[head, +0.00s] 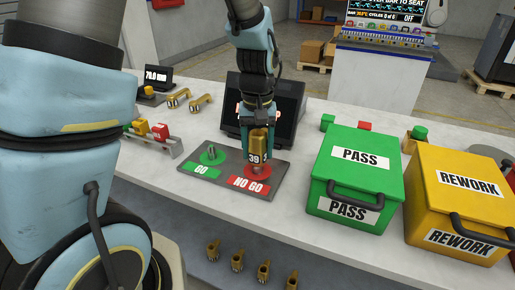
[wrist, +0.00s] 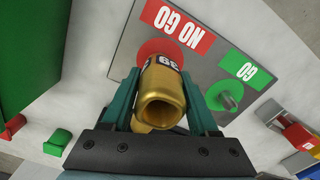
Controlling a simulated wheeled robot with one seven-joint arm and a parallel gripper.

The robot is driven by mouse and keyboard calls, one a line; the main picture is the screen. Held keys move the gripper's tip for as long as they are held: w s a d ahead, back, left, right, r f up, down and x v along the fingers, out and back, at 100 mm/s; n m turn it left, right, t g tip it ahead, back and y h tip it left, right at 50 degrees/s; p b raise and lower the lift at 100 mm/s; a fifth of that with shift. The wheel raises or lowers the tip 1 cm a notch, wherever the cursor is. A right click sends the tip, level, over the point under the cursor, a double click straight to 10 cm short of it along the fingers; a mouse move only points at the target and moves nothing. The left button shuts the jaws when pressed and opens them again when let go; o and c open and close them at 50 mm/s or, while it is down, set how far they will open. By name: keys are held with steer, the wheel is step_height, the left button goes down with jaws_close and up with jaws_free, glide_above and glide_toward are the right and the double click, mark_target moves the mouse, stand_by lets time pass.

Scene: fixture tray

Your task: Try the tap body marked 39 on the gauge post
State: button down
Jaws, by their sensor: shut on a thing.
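My gripper (head: 259,145) is shut on the brass tap body marked 39 (head: 259,141) and holds it upright over the NO GO side of the gauge plate (head: 222,182). In the wrist view the tap body (wrist: 162,100) sits between the green fingers, open end towards the camera. The red NO GO disc (head: 257,170) lies under it. I cannot tell whether the tap body is around the NO GO post or just above it. The GO post (head: 211,152) stands bare on its green disc, and shows also in the wrist view (wrist: 229,100).
The green PASS box (head: 355,172) and yellow REWORK box (head: 460,190) stand to the right. A dark screen (head: 290,105) is behind the plate. A rack with coloured pieces (head: 160,133) is left.

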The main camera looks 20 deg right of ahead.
steer(key=shift+r, duration=0.1)
stand_by(0.3)
steer(key=shift+r+p, duration=1.8)
steer(key=shift+r, duration=0.05)
